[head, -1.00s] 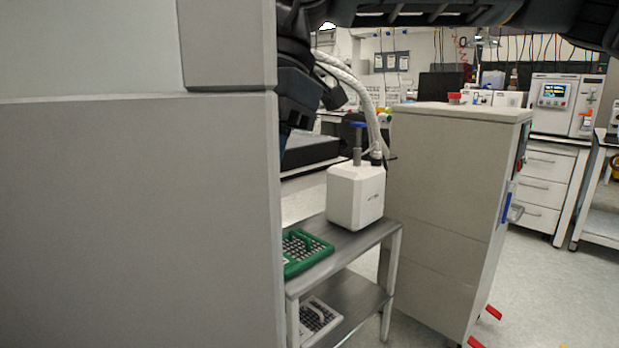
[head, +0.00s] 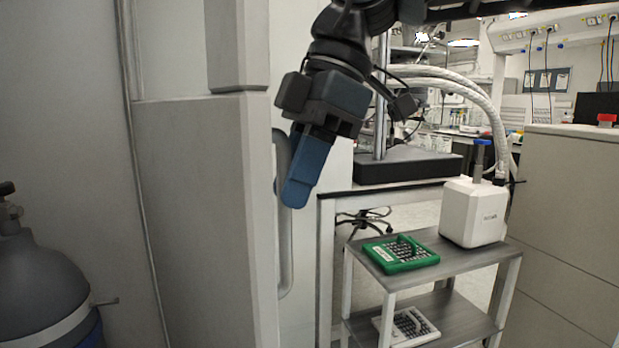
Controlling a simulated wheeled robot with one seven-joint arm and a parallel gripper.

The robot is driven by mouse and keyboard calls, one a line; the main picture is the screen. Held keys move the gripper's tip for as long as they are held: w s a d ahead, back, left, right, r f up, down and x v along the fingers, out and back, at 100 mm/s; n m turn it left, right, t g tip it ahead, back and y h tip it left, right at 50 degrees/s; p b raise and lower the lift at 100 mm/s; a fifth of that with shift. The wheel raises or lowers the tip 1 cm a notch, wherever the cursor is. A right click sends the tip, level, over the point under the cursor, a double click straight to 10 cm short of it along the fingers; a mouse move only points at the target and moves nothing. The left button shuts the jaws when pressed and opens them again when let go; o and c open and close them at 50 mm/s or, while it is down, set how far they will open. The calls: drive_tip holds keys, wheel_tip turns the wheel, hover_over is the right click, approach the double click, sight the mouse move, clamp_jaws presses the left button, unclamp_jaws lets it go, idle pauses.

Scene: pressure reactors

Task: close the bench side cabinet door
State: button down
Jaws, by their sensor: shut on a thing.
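My gripper (head: 295,190) comes down from above, its blue fingers shut on the long vertical handle (head: 286,270) of a tall pale grey door. The door (head: 205,230) is seen at a steep angle, with its edge and handle side facing right; I take it to be the bench side cabinet door. The finger on the near side covers part of the handle, and the far finger is mostly hidden. How wide the door stands open cannot be told from here.
A steel cart (head: 470,262) right of the door holds a white device (head: 472,214) and a green rack (head: 400,254). A large beige cabinet (head: 570,215) stands at far right. A dark gas cylinder (head: 45,285) stands at lower left.

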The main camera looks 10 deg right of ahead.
drive_tip(key=shift+s+f, duration=0.1)
drive_tip(key=shift+s, duration=0.1)
drive_tip(key=c, duration=1.1)
unclamp_jaws()
drive_tip(key=p+v, duration=0.5)
drive_tip(key=v, duration=0.3)
